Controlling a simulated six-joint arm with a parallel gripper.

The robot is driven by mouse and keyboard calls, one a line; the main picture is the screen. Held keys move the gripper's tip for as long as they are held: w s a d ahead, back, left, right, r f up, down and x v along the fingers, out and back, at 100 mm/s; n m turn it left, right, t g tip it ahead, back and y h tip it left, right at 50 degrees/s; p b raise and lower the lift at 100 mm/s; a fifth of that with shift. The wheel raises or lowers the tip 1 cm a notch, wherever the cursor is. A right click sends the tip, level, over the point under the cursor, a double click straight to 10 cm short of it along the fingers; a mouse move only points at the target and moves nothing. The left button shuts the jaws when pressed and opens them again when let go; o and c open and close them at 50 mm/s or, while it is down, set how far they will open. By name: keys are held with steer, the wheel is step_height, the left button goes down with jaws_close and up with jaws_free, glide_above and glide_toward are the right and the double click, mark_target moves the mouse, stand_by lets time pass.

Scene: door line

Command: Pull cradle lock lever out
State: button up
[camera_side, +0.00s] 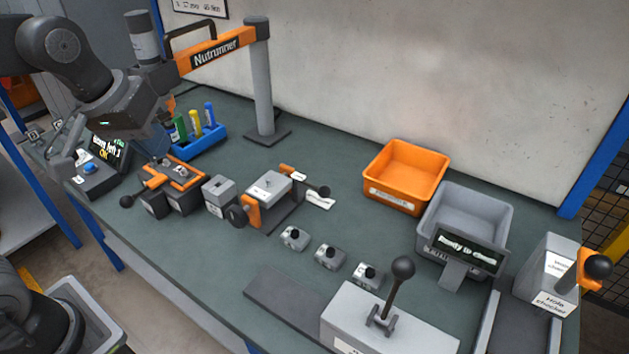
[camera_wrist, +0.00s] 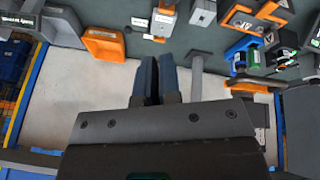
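The cradle is a dark block with an orange frame (camera_side: 182,178) at the left of the bench in the side view. A lever with an orange bar and a black ball knob (camera_side: 127,201) sticks out from its front left. The frame also shows at the top right of the wrist view (camera_wrist: 270,10); the knob cannot be made out there. My gripper (camera_side: 158,150) is above and behind the cradle in the side view, apart from the lever. In the wrist view its dark blue fingers (camera_wrist: 158,75) are close together, with nothing visible between them.
The nutrunner's orange arm (camera_side: 218,50) on a grey post (camera_side: 262,85) stands behind the cradle. A blue tray (camera_side: 205,142) with coloured bottles lies close behind. A grey block (camera_side: 218,196) and a clamp fixture (camera_side: 268,188) are to the right. The button panel (camera_side: 97,172) is left.

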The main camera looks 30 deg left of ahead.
steer(key=w+n, duration=0.1)
steer(key=w, duration=0.2)
steer(key=w+n+g, duration=0.1)
steer(key=w+n, duration=0.1)
steer(key=w, duration=0.2)
steer(key=w+n, duration=0.2)
steer(key=w, duration=0.1)
steer(key=shift+w+d+f+g+h, duration=0.2)
steer(key=shift+w+f+g+h, duration=0.1)
steer(key=shift+w+h, duration=0.1)
jaws_close()
steer(key=n+g+h, duration=0.2)
steer(key=n, duration=0.9)
glide_above(296, 181)
steer(key=a, duration=0.3)
step_height(296, 181, down, 14)
steer(key=x, duration=0.9)
steer(key=shift+s+d+f, duration=0.2)
steer(key=shift+s+f, duration=0.05)
steer(key=shift+s, duration=0.15)
steer(key=shift+w+d+f, duration=0.15)
steer(key=shift+w+d, duration=0.05)
steer(key=shift+d, duration=0.75)
steer(key=shift+w+d+f, duration=0.1)
steer(key=shift+w+d, duration=0.1)
steer(key=shift+d, duration=0.75)
